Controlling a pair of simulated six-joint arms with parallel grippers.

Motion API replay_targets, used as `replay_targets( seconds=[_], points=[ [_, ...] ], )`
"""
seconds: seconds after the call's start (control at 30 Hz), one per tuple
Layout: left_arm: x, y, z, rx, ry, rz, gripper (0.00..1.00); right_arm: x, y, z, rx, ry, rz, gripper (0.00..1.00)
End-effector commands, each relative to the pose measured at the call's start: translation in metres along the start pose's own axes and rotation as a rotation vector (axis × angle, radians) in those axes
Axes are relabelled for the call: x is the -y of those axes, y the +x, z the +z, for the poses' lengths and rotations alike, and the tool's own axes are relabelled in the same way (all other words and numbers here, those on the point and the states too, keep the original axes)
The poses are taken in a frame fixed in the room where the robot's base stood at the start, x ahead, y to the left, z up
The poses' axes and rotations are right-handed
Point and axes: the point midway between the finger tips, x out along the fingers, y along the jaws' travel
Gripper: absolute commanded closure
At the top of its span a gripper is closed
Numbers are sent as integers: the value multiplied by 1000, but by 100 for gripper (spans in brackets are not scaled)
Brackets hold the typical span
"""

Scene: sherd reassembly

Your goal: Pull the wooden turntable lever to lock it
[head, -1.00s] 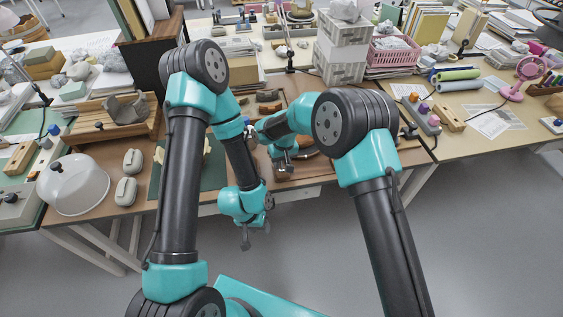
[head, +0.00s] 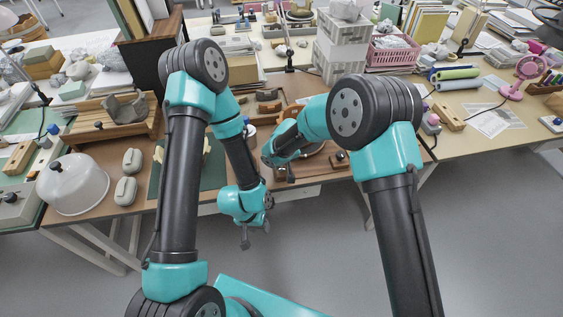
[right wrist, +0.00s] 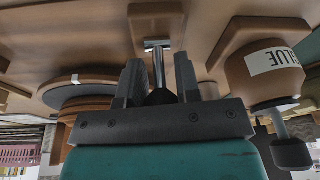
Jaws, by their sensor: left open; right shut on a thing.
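The lever (right wrist: 158,66) shows in the right wrist view as a metal rod with a dark knob. My right gripper (right wrist: 159,80) is shut on it, one finger on each side of the knob. The turntable (right wrist: 80,82), a dark disc over a wooden body, is at the left of that view. In the head view my right forearm partly hides the turntable (head: 315,149), and the lever cannot be made out. My left gripper (head: 245,238) is open and empty, hanging in front of the table's front edge, away from the turntable.
A brown jar with a "GLUE" label (right wrist: 265,72) stands close to my right gripper in the right wrist view. A green mat (head: 208,172), a white dome (head: 73,186) and a wooden tray (head: 138,128) are at the left of the table.

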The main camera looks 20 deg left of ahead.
Motion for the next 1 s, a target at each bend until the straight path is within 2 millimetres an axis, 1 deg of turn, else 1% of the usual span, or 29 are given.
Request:
replay_targets(
  seconds=[0.27,0.3,0.5,0.8,0.87,1.0],
  points=[
    [0,0,0,0,0,0,57,-1,0,1,3,3,1,100],
    [0,0,0,0,0,0,57,-1,0,1,3,3,1,66],
    [0,0,0,0,0,0,57,0,0,1,3,2,1,49],
    [0,0,0,0,0,0,57,0,-3,1,2,1,1,49],
    [0,0,0,0,0,0,57,0,-6,0,1,1,1,49],
    [0,0,0,0,0,0,57,0,-21,0,0,1,2,49]
  ],
)
